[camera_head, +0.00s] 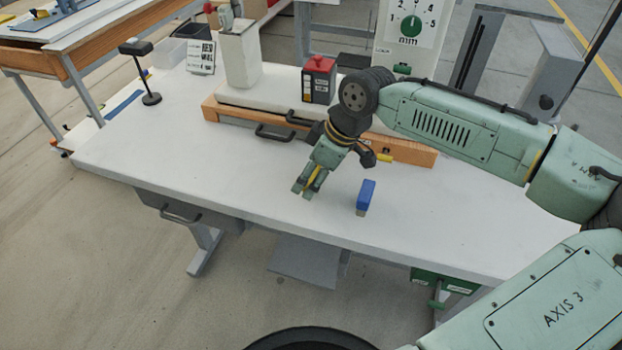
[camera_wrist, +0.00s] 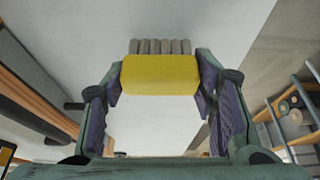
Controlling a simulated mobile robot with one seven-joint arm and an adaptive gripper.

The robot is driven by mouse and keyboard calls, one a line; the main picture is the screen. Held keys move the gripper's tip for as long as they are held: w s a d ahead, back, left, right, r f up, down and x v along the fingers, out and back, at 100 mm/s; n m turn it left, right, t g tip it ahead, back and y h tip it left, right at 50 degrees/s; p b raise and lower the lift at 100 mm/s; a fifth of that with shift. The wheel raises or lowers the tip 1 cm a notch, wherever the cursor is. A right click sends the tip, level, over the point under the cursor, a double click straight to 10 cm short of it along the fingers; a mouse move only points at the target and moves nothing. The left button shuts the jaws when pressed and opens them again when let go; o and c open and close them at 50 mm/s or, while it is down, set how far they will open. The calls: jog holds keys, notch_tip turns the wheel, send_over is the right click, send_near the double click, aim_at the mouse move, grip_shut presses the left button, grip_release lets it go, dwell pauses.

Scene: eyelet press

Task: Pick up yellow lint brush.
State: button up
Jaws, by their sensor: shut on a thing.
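The yellow lint brush (camera_wrist: 160,76) is between my gripper's fingers (camera_wrist: 160,88) in the wrist view, a yellow block with a row of grey bristles along its far edge. Both finger pads press its ends, so my gripper is shut on it. In the head view my gripper (camera_head: 307,188) points down over the white table, and only a thin strip of yellow (camera_head: 313,179) shows between the fingers. Most of the brush is hidden there by the fingers. I cannot tell how far it is from the table top.
A blue block with a grey base (camera_head: 366,196) stands on the white table (camera_head: 230,170), right of my gripper. Behind are the press's wooden-edged base (camera_head: 235,120) with dark handles and a red-topped box (camera_head: 319,78). A black stand (camera_head: 140,70) is at left. The table's front left is clear.

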jog(key=shift+r, duration=0.1)
jog(key=shift+r, duration=0.55)
notch_tip(320, 180, up, 2)
jog(key=shift+r+b, duration=0.15)
jog(key=shift+b, duration=0.45)
jog(key=s+a+r+b, duration=0.1)
jog(key=s+a+b, duration=0.2)
jog(key=s, duration=1.2)
jog(key=shift+s+a+r, duration=0.15)
jog(key=shift+a+r, duration=0.05)
jog(key=shift+a, duration=0.75)
jog(key=o, duration=0.6)
jog(key=c, duration=0.5)
